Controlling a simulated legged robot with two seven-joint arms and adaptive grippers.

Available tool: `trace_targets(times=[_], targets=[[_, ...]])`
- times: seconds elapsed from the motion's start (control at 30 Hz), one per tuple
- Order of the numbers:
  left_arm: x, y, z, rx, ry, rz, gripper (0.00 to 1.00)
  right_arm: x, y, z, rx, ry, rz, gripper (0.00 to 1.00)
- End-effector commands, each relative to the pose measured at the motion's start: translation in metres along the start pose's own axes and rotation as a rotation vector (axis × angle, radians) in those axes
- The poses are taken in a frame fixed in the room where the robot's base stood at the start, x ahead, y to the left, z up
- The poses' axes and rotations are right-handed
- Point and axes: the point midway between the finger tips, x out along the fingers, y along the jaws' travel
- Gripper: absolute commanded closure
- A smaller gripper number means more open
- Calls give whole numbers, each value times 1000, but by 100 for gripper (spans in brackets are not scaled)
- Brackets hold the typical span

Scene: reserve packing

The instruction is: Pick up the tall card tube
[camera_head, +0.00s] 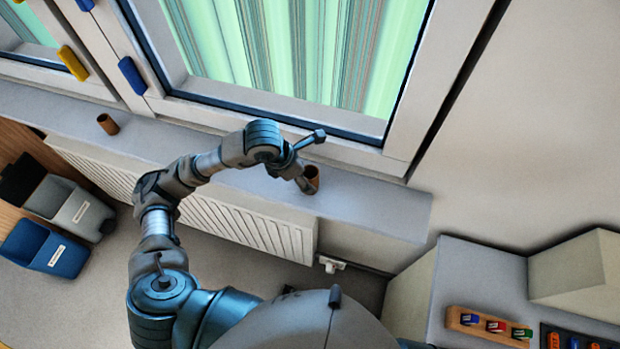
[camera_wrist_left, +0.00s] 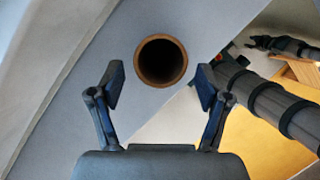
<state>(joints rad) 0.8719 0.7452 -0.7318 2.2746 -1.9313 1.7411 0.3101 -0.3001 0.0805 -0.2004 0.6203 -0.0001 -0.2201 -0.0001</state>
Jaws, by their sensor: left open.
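A brown card tube (camera_head: 312,178) stands upright on the window sill, below the window's right part. A second brown tube (camera_head: 108,124) stands farther left on the sill and looks a little shorter. My left gripper (camera_head: 314,160) is open at the near tube, one finger partly covering it in the head view. In the left wrist view, the round open end of the tube (camera_wrist_left: 161,61) lies just ahead of the open left gripper (camera_wrist_left: 160,80), roughly centred between the fingertips and not gripped.
The grey sill (camera_head: 375,200) is clear right of the near tube. The window frame (camera_head: 395,150) rises behind it, and a white radiator (camera_head: 245,220) is below. A grey bin (camera_head: 70,205) and a blue bin (camera_head: 45,248) stand left. A wooden block with coloured items (camera_head: 488,326) lies lower right.

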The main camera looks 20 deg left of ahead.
Motion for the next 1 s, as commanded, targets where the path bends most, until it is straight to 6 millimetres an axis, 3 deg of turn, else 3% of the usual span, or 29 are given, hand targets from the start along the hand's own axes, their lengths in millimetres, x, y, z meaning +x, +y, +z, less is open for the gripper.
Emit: trace_targets(times=[0.37, 0.63, 0.67, 0.87, 1.0], targets=[[48, 2, 1, -2, 0, -2, 23, -9, 0, -2, 1, 1, 0, 60], [53, 2, 0, 0, -1, 0, 23, -9, -1, -2, 2, 2, -1, 60], [53, 2, 0, -1, -1, 0, 26, -9, -1, -2, 2, 2, -1, 60], [53, 2, 0, -1, -1, 0, 76, -9, -1, -2, 2, 2, -1, 60], [53, 2, 0, -1, -1, 0, 77, -9, -1, -2, 2, 2, -1, 60]])
